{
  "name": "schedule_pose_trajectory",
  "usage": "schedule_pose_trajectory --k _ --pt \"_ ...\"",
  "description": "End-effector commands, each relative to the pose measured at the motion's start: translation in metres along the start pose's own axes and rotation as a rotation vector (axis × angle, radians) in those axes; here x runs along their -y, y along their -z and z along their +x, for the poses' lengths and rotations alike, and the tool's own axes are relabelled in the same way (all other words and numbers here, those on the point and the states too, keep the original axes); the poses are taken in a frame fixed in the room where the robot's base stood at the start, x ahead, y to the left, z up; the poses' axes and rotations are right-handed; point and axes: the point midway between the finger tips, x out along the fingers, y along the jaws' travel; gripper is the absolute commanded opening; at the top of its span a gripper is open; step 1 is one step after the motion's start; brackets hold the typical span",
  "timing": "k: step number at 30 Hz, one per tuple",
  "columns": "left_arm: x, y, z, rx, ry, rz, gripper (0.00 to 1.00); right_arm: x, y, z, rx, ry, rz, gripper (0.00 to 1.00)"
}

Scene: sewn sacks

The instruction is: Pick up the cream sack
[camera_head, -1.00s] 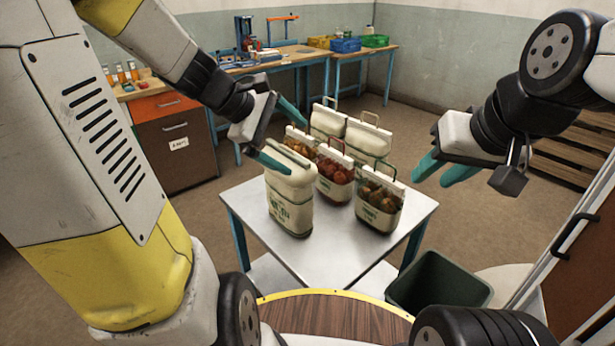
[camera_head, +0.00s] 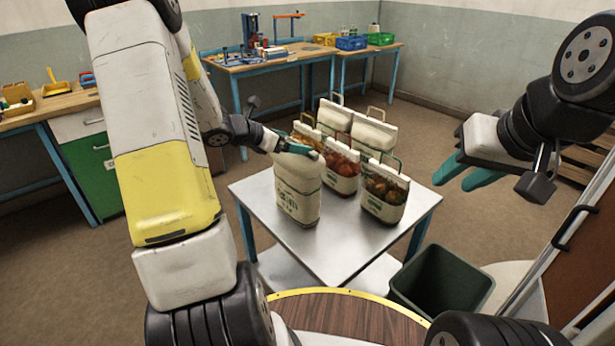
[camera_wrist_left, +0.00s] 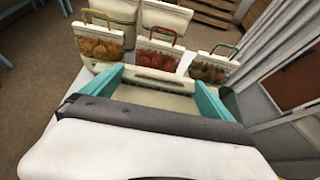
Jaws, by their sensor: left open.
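The front-left cream sack (camera_head: 298,192) stands upright on the metal table, with green print on its front. My left gripper (camera_head: 302,147) is at the top of this sack. In the left wrist view its teal fingers are spread on either side of the sack's pale top (camera_wrist_left: 157,90). The fingers are open, and I cannot tell whether they touch the cloth. Two more cream sacks stand at the back, one on the left (camera_head: 335,116) and one on the right (camera_head: 374,132). My right gripper (camera_head: 467,174) is open and empty, right of the table.
Three sacks with see-through fronts stand close by: orange-brown (camera_head: 307,131), red (camera_head: 341,170) and dark brown-orange (camera_head: 383,196). The metal table (camera_head: 335,246) is bare at the front. A dark green bin (camera_head: 440,281) stands at its right front. Workbenches stand behind.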

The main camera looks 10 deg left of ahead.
Motion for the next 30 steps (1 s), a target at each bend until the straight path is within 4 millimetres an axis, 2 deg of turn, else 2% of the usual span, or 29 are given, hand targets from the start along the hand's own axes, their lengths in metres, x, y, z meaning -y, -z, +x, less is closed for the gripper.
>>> schedule_pose_trajectory --k 4,12,26,27,30 --pt "0.0 0.0 0.017 0.0 0.001 0.001 0.98 0.0 0.0 0.0 0.0 0.0 0.0 0.36" --pt "0.0 0.0 0.019 0.0 0.0 0.002 0.96 0.0 0.0 0.0 0.0 0.0 0.0 0.36" --pt "0.0 0.0 0.018 0.0 0.0 0.002 0.05 0.0 0.0 0.0 0.0 0.0 0.0 0.36" --pt "-0.001 -0.005 0.018 0.009 -0.001 0.007 0.0 0.0 0.0 0.0 0.0 0.0 0.0 0.36" --pt "-0.001 -0.005 0.018 0.009 -0.001 0.007 0.0 0.0 0.0 0.0 0.0 0.0 0.0 0.36"
